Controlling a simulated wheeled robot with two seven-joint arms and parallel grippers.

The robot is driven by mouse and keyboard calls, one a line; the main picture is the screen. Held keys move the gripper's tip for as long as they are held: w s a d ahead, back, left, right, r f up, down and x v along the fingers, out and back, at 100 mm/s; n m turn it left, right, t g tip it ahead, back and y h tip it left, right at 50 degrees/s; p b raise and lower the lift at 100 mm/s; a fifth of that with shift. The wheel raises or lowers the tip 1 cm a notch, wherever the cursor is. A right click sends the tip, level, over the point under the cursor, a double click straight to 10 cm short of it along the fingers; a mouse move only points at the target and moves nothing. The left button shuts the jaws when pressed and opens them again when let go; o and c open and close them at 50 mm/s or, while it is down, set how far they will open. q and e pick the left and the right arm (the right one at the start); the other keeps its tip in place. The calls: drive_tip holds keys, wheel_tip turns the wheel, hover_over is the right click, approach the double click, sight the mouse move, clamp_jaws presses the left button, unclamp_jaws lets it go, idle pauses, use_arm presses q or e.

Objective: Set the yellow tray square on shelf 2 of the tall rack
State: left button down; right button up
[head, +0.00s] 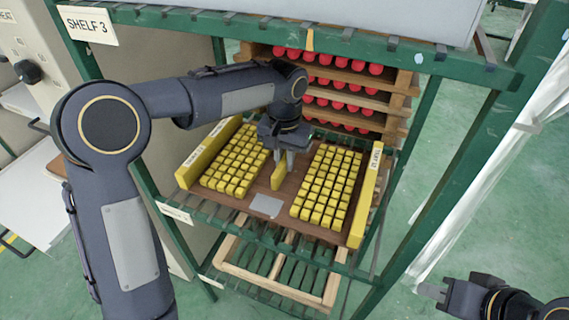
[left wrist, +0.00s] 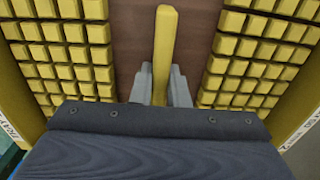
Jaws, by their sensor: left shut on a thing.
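The yellow tray (head: 262,206) has a brown floor, yellow side walls and two blocks of small yellow cubes. It is inside the tall rack (head: 408,185), at the green slatted level below the SHELF 3 label; its front edge looks roughly parallel to the shelf front (head: 225,222). I cannot tell whether it rests on the slats. My left gripper (head: 281,168) is shut on the upright yellow handle (left wrist: 164,45) in the tray's middle, its fingers on both sides in the left wrist view (left wrist: 160,85). My right gripper (head: 432,291) is at the lower right, away from the rack; its jaw state is unclear.
SHELF 3 (head: 300,27) spans above my left arm and carries a grey thing. A wooden frame (head: 275,270) lies on the level below. Wooden racks with red round things (head: 345,85) stand behind. A grey control cabinet (head: 25,45) is at left, white sheeting (head: 480,170) at right.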

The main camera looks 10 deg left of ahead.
sight(284, 159)
use_arm(q)
drive_tip(key=shift+f, duration=0.55)
drive_tip(key=shift+f, duration=0.1)
drive_tip(key=c, duration=1.4)
unclamp_jaws()
drive_tip(key=shift+f, duration=0.1)
wheel_tip(284, 159, up, 8)
drive_tip(key=shift+f+p, duration=0.1)
drive_tip(key=shift+p, duration=0.6)
